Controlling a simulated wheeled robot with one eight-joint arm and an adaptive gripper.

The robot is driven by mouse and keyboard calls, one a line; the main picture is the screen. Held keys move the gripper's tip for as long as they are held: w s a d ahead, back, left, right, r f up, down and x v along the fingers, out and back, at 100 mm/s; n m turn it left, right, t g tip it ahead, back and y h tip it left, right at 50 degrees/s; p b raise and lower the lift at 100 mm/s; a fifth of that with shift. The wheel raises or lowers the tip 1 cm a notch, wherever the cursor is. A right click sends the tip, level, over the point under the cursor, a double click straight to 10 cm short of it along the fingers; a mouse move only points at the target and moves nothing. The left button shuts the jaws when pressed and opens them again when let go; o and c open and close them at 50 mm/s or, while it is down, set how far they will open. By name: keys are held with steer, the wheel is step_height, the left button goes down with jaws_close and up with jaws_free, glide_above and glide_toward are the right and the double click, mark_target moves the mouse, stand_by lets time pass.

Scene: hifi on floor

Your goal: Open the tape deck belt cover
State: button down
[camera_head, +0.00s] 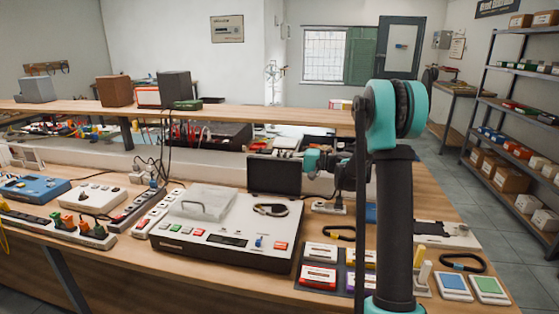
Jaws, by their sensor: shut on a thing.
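The tape deck (195,240) is a wide light-grey unit on the workbench, with coloured buttons along its front. A clear lid with a dark handle (207,204) lies over its left part. A dark, flat belt cover (273,178) stands about upright at the deck's back right. A black belt loop (270,210) lies on the deck's top in front of it. My gripper (293,154) is at the cover's upper right edge and appears shut on it. The fingertips are small, and the exact contact is hard to make out.
My arm blocks the bench's right part. Cassettes on a dark tray (299,278), another black loop (340,233) and small boxes lie right of the deck. Power strips (65,229) and cables crowd the left. A wooden shelf (230,114) runs behind.

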steer(key=shift+s+a+r+n, duration=0.1)
steer(key=shift+s+r+n, duration=0.15)
steer(key=shift+s, duration=0.35)
steer(key=shift+s+a+r+n, duration=0.1)
steer(key=shift+s+r+n, duration=0.1)
steer(key=shift+s, duration=0.4)
steer(key=c, duration=1.6)
jaws_free()
steer(key=shift+c, duration=0.2)
steer(key=s+d, duration=0.2)
steer(key=d, duration=1)
steer(key=shift+s, duration=0.1)
steer(key=s+d, duration=0.2)
steer(key=d, duration=0.7)
steer(key=s+d, duration=0.1)
steer(key=d, duration=0.9)
steer(key=shift+s+d, duration=0.25)
steer(key=shift+s, duration=0.15)
